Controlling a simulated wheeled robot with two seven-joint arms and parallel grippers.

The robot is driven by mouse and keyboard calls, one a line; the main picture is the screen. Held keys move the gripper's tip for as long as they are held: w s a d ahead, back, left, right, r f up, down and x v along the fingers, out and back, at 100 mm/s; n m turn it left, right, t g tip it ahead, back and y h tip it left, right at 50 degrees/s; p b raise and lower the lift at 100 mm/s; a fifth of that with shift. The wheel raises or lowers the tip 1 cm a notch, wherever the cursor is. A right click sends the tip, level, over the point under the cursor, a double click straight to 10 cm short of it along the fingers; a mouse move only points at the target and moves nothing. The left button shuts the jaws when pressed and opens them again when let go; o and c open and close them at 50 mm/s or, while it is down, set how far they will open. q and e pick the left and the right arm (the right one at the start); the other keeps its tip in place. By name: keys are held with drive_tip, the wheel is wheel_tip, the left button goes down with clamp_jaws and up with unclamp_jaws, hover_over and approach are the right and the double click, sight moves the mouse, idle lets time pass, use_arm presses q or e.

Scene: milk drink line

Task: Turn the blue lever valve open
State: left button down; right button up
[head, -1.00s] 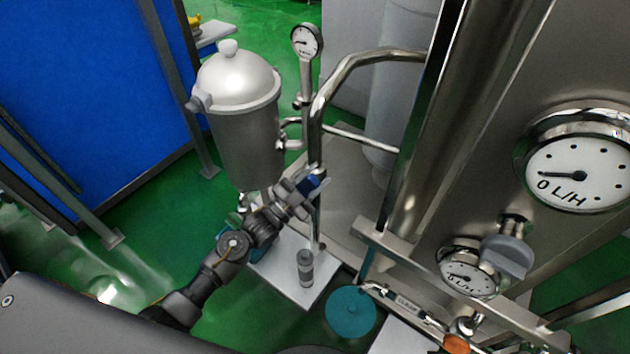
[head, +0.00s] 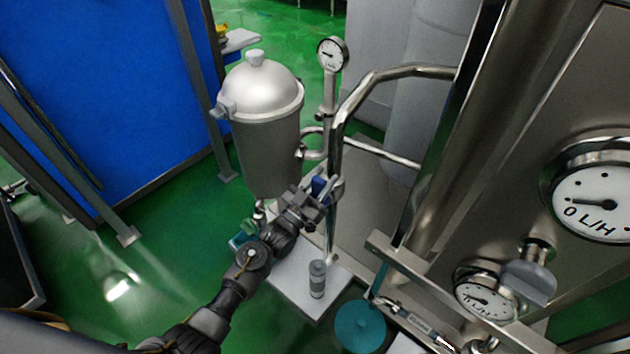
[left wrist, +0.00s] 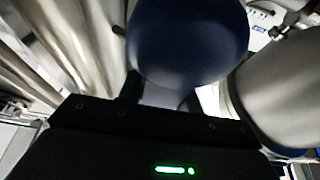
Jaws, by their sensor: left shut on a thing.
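The blue lever (head: 320,187) sits on the thin vertical steel pipe, right of and below the grey tank. My left gripper (head: 316,197) is at the lever, its jaws shut on it. In the left wrist view the lever's dark blue end (left wrist: 190,40) fills the top middle, right in front of the fingers. The valve body behind the lever is mostly hidden by the gripper. My right gripper is in neither view.
The grey tank (head: 262,130) stands close to the left of the gripper. A curved steel pipe (head: 350,100) rises close on the right. A grey cylinder (head: 317,280) stands on the white base plate (head: 290,290), near a teal disc (head: 360,326). Large gauges (head: 590,200) are at right.

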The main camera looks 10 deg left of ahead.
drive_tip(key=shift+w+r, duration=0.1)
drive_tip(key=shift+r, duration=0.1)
use_arm(q)
drive_tip(key=c, duration=1)
unclamp_jaws()
drive_tip(key=shift+o, duration=0.2)
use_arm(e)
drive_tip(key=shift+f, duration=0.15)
use_arm(q)
drive_tip(key=shift+a+f, duration=0.1)
drive_tip(key=v, duration=1)
drive_tip(key=shift+s, duration=0.35)
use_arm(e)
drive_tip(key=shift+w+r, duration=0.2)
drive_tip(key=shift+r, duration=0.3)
use_arm(q)
drive_tip(key=shift+a, duration=0.1)
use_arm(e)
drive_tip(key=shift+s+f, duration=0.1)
